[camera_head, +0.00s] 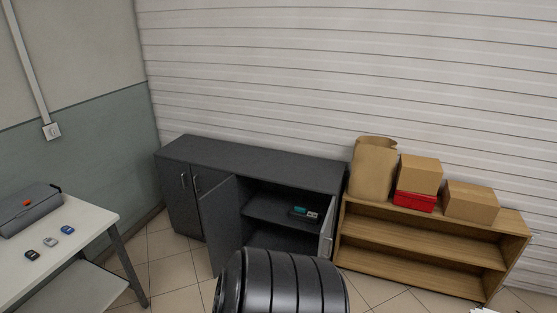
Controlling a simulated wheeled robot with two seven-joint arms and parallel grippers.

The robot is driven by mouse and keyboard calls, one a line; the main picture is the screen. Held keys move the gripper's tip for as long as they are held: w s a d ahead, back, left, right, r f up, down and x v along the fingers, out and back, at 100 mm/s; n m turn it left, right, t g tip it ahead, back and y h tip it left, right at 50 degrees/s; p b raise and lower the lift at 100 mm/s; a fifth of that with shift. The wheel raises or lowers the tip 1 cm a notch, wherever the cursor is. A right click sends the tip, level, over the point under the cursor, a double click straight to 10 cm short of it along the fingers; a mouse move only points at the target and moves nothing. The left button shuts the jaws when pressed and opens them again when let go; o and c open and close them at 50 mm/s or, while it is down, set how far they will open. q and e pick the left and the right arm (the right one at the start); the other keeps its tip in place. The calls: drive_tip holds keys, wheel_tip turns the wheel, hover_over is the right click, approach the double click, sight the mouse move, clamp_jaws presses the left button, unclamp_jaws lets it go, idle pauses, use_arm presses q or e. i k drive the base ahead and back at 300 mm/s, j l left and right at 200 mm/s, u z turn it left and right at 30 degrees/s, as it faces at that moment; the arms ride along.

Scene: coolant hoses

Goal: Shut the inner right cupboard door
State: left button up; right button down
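A low dark grey cupboard (260,160) stands against the back wall. Its inner right door (220,222) stands wide open, swung out toward me and to the left from the middle of the cupboard. The outer right door (327,235) is also open, seen nearly edge-on with its handle. The left pair of doors (176,195) looks shut, partly covered by the open inner right door. The shelf inside the right half holds a small teal item and a pale item (305,212). Neither of my grippers is in view.
A white table (60,245) is at left. Tiled floor (170,265) between is clear.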

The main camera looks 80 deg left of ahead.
sight(219, 207)
drive_tip(key=u, duration=2.9)
drive_tip(key=i+j, duration=0.25)
drive_tip(key=i, duration=0.25)
drive_tip(key=i+j, duration=0.25)
drive_tip(key=i, duration=0.25)
